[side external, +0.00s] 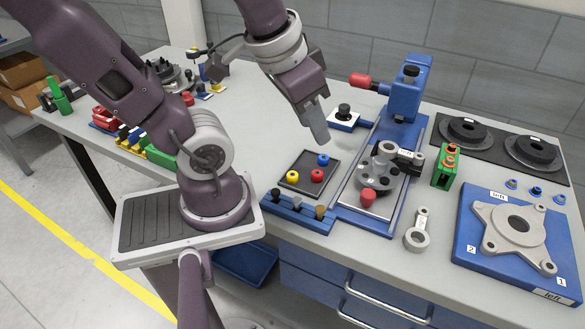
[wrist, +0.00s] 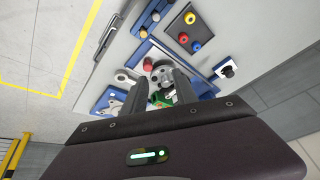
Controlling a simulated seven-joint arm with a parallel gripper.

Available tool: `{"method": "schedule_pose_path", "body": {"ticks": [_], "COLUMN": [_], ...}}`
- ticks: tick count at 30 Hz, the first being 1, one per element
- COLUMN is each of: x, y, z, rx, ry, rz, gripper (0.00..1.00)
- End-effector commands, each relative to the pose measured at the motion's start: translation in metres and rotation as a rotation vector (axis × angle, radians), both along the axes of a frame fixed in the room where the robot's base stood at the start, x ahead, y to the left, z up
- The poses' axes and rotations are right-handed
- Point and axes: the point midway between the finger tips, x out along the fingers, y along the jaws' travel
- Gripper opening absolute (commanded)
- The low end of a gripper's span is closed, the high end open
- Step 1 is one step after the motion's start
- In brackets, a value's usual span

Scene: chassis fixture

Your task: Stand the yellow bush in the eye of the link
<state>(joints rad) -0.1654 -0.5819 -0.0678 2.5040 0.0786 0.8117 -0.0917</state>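The yellow bush (side external: 292,177) stands in a dark square tray (side external: 301,188), beside a red one (side external: 317,176) and a blue one (side external: 323,160). It also shows in the wrist view (wrist: 190,18). The grey link (side external: 422,217) lies flat on the bench right of the blue fixture, its large ring-shaped eye (side external: 417,239) toward the front and empty. My gripper (side external: 321,138) hangs in the air above and behind the tray, apart from everything. In the wrist view my gripper's (wrist: 158,85) two fingers stand apart with nothing held between them.
A blue fixture (side external: 405,90) with a grey round part (side external: 378,172) and red knobs stands right of the tray. A blue strip (side external: 297,210) with several pegs lies in front. A green block (side external: 445,167) and a blue plate with a grey casting (side external: 515,226) are at right.

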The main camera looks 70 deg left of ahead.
Motion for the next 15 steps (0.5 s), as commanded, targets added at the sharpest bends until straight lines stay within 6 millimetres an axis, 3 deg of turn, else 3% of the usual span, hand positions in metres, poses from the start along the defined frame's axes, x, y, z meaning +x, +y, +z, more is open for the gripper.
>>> {"method": "schedule_pose_path", "body": {"ticks": [3,6,10,15], "x": [0.02,0.02,0.011,0.007], "y": [0.058,0.096,0.118,0.122], "z": [-0.051,-0.098,-0.146,-0.172], "rx": [0.036,-0.014,-0.15,-0.256], "ry": [0.164,0.269,0.331,0.34], "rz": [0.245,0.406,0.547,0.622], "gripper": [0.35,0.35,0.35,0.35]}}
